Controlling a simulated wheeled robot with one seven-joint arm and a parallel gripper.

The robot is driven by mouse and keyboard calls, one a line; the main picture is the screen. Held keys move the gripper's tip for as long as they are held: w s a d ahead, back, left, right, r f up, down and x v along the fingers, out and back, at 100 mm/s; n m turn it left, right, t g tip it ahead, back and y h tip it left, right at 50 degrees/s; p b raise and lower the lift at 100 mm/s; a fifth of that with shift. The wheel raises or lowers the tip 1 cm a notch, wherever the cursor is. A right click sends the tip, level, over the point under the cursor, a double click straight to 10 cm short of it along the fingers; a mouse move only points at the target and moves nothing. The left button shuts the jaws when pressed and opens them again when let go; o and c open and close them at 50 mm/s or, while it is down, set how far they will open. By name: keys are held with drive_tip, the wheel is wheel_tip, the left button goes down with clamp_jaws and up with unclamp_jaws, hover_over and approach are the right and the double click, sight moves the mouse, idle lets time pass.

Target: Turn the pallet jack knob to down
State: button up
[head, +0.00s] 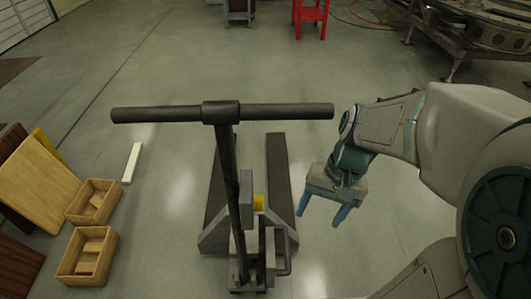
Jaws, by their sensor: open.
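The pallet jack (278,165) stands on the floor in the middle of the head view, its two dark forks pointing away from me. Its black T-shaped handle rises toward me, with a long crossbar (165,113) at the top. A small yellow part (258,202) shows beside the grey upright body; I cannot tell whether this is the knob or which way it is set. My gripper (322,210), with blue fingertips, is open and empty. It hangs to the right of the jack, pointing down, apart from it.
Two wooden boxes (118,241) with blocks inside stand at the left, near leaning boards (42,183). A white bar (132,163) lies on the floor. A red stool (311,14) and a large metal structure (480,35) stand at the back. The floor around the jack is mostly clear.

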drive_tip(key=w+f+m+g+y, duration=0.3)
drive_tip(key=w+f+m+y, duration=0.25)
drive_tip(key=y, duration=0.35)
drive_tip(key=m+t+y, duration=0.5)
drive_tip(key=m+y, duration=0.1)
drive_tip(key=m, duration=0.2)
approach(259, 203)
drive_tip(key=w+a+f+p, duration=0.1)
drive_tip(key=a+p, duration=0.1)
drive_tip(key=a, duration=0.5)
drive_tip(key=shift+w+f+t, duration=0.25)
drive_tip(key=shift+f+t, duration=0.05)
drive_tip(key=shift+f, duration=0.1)
drive_tip(key=shift+a, duration=0.15)
